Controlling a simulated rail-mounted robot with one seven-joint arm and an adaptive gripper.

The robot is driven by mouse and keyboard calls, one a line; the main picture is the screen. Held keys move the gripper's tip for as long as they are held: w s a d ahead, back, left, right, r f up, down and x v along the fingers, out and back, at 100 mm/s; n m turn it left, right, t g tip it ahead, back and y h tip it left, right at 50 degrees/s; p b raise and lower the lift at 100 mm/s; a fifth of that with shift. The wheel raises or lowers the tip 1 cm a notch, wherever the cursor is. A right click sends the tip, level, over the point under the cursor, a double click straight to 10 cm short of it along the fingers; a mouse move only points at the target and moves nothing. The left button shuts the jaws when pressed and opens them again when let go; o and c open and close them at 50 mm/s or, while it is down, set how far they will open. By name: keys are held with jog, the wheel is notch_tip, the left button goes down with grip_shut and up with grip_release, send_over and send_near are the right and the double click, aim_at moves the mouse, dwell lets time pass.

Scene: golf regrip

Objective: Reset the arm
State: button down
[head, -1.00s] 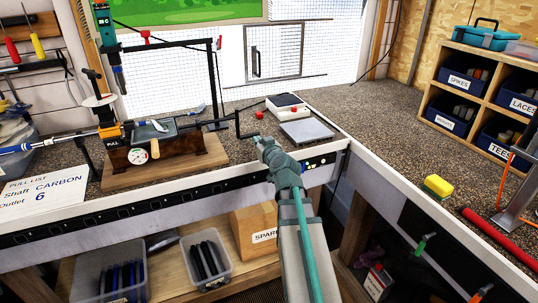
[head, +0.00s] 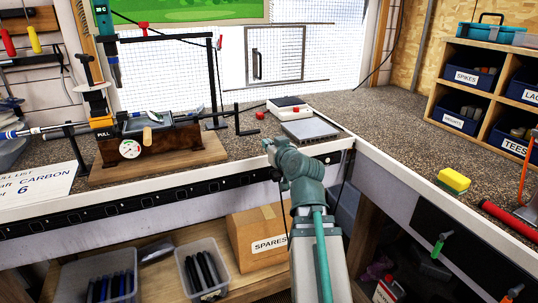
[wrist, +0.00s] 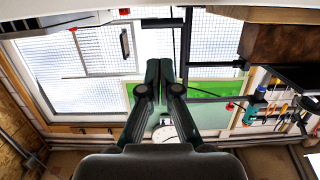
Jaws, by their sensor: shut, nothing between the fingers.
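My arm reaches up from the bottom of the head view, with my gripper (head: 267,144) at its end above the front edge of the bench (head: 235,152). In the wrist view my gripper's two dark fingers (wrist: 160,68) lie together, shut and empty. The bench rig (head: 160,140), with a round gauge and a wooden base, stands left of my gripper, and a bent black crank handle (head: 240,122) sticks out on its right. My gripper is apart from the handle. Detail of the fingertips is small in the head view.
A grey scale (head: 309,130) and a red-buttoned box (head: 288,105) stand just behind my gripper. A yellow sponge (head: 453,180) and a red tube (head: 508,222) lie at right. A cubby shelf (head: 481,95) stands behind them. A cardboard box (head: 258,235) sits below the bench. The right bench's middle is clear.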

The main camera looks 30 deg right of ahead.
jog(key=shift+s, duration=0.15)
jog(key=s+a+f+m+g+y, duration=0.15)
jog(key=f+g, duration=0.25)
jog(key=f, duration=0.9)
jog(key=a+f+g+y, duration=0.1)
jog(key=a+f+g, duration=0.25)
jog(key=f, duration=0.95)
jog(key=s+a+f+g+y, duration=0.1)
jog(key=s+a+f+g, duration=0.3)
jog(key=f, duration=0.7)
jog(key=s+a+f+g, duration=0.2)
jog(key=s+a+f, duration=0.25)
jog(key=f, duration=0.75)
jog(key=s+a+f+n+g, duration=0.1)
jog(key=s+a+f+g, duration=0.25)
jog(key=s+f, duration=0.55)
jog(key=s+a+f+n+g, duration=0.1)
jog(key=s+a+f+g, duration=0.4)
jog(key=s, duration=0.8)
jog(key=s+a+f+n+g, duration=0.1)
jog(key=s+a+f, duration=0.2)
jog(key=s+f, duration=0.65)
notch_tip(320, 180, up, 16)
jog(key=p, duration=1.5)
jog(key=shift+s+r+h, duration=0.15)
jog(key=shift+h, duration=0.3)
jog(key=shift+d, duration=0.1)
